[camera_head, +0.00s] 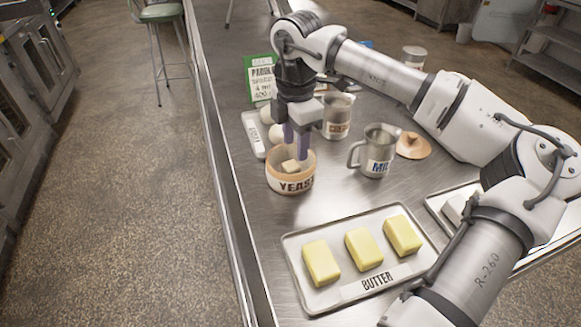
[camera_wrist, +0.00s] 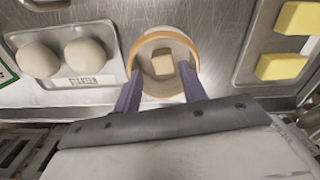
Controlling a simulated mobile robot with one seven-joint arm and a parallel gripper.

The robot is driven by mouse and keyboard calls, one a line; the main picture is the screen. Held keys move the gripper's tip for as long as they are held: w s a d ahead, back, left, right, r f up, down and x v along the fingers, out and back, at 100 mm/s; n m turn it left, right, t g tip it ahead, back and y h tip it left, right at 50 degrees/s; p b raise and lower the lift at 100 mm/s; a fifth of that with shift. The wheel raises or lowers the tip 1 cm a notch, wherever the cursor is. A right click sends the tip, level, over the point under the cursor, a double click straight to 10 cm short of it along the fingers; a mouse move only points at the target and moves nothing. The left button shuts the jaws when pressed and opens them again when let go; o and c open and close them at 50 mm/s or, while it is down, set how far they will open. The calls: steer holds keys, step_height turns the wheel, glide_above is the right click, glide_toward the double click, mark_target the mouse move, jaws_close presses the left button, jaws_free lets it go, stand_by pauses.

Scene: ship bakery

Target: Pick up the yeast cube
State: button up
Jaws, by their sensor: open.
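The yeast cube (camera_head: 290,166) is a small beige block inside a round crock labelled YEAST (camera_head: 291,186). In the wrist view the cube (camera_wrist: 163,65) lies near the middle of the crock, whose tan rim (camera_wrist: 136,50) surrounds it. My gripper (camera_head: 296,157) points down into the crock's mouth, with its purple fingers close to the cube. In the wrist view the gripper (camera_wrist: 161,88) is open, with fingers apart on either side of the crock's near part. I cannot tell how deep the fingertips are or whether they touch the cube.
A tray (camera_head: 293,243) labelled BUTTER holds three yellow blocks in front. A metal MILK jug (camera_head: 375,152) stands right of the crock, with another cup (camera_head: 338,117) behind. The counter's left edge is close.

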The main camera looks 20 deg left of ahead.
steer(key=f, duration=0.1)
steer(key=f+p, duration=0.1)
steer(key=f, duration=0.1)
steer(key=f+p, duration=0.1)
steer(key=f, duration=0.1)
steer(key=shift+s+a+f, duration=0.15)
steer(key=shift+s+a, duration=0.05)
steer(key=shift+s, duration=0.2)
steer(key=shift+f, duration=0.45)
steer(key=c, duration=0.7)
